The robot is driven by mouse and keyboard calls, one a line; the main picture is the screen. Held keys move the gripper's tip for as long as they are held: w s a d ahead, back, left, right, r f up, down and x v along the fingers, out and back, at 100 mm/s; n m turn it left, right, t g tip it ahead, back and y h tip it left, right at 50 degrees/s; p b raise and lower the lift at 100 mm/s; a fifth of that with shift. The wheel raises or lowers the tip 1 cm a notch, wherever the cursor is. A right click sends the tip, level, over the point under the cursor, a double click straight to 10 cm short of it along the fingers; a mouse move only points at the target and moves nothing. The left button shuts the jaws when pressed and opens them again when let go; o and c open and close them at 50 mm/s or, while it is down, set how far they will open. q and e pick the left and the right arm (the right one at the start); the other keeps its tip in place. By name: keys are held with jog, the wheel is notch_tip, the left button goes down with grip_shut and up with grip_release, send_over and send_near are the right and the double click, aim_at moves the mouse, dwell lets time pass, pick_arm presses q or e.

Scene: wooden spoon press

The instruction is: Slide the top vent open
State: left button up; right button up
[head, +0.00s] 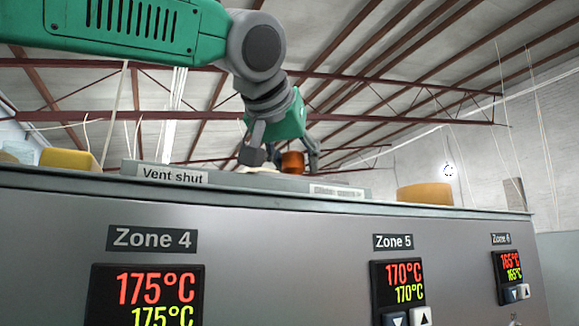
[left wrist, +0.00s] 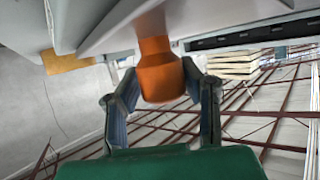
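The orange-brown vent knob (head: 292,162) stands at the top of the grey machine in the head view. The "Vent shut" label (head: 172,175) is left of the knob; a second label (head: 338,192), unreadable, is to the right. My right gripper is not in view.
The machine's front panel (head: 290,240) carries several zone temperature displays (head: 148,297). A yellow block (head: 70,160) and an orange-yellow block (head: 425,194) stand along the top, left and right. Pale stacked slabs (left wrist: 234,65) show in the left wrist view.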

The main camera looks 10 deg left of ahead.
pick_arm(q)
jog(key=shift+o, duration=1.1)
jog(key=shift+s+d+r, duration=0.1)
jog(key=shift+s+r, duration=0.05)
jog(key=shift+s, duration=0.2)
jog(key=shift+s+r, duration=0.15)
jog(key=shift+s, duration=0.2)
jog(key=shift+s+a, duration=0.15)
jog(key=shift+a, duration=0.8)
jog(key=v, duration=1.2)
jog(key=shift+d, duration=0.4)
jog(key=shift+d, duration=0.3)
